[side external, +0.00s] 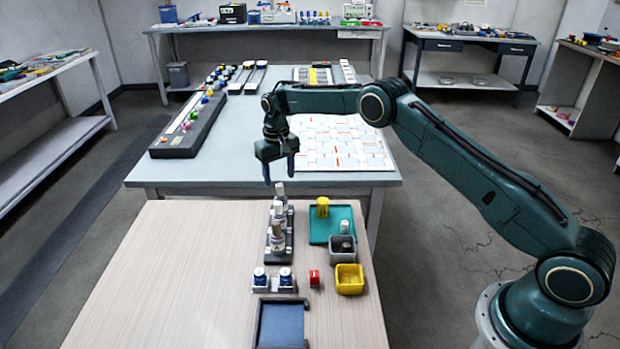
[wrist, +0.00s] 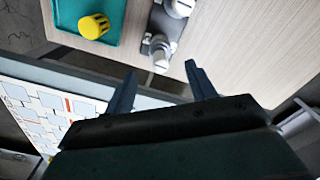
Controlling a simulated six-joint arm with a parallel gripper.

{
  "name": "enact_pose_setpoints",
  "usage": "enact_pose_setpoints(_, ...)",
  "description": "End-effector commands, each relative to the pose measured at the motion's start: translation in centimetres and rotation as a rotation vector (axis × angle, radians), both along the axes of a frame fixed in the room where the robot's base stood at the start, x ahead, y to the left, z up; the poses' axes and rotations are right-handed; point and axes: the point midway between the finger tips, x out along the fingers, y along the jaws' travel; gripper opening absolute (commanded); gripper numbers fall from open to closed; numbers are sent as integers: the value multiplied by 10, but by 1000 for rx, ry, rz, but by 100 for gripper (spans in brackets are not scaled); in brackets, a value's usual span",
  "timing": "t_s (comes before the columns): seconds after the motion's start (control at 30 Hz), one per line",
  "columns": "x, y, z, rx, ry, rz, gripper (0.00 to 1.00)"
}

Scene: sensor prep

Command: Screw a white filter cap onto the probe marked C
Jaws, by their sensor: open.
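My gripper (side external: 279,180) is open and empty, pointing down above the far end of a dark rack (side external: 289,246). The rack holds several white and grey probes in a row. The farthest probe (side external: 280,190) is just below my fingertips. In the wrist view its pale tip (wrist: 161,62) shows between the two fingers, apart from them. No letter on the probes is readable, so I cannot tell which is C. A small white piece (side external: 345,227) is at the teal tray's near right corner; I cannot tell if it is a filter cap.
The teal tray (side external: 316,236) holds a yellow ribbed cylinder (side external: 323,208). A grey bin (side external: 342,256), a yellow bin (side external: 349,286) and a red piece (side external: 314,278) are nearer. Two blue-and-white jars (side external: 260,277) stand by a blue tray (side external: 281,325). The wooden table's left side is clear.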

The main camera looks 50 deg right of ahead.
Motion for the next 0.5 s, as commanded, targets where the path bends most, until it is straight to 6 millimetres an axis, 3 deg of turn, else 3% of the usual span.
enact_pose_setpoints(0.5,1,0,26,0,-2,0,56)
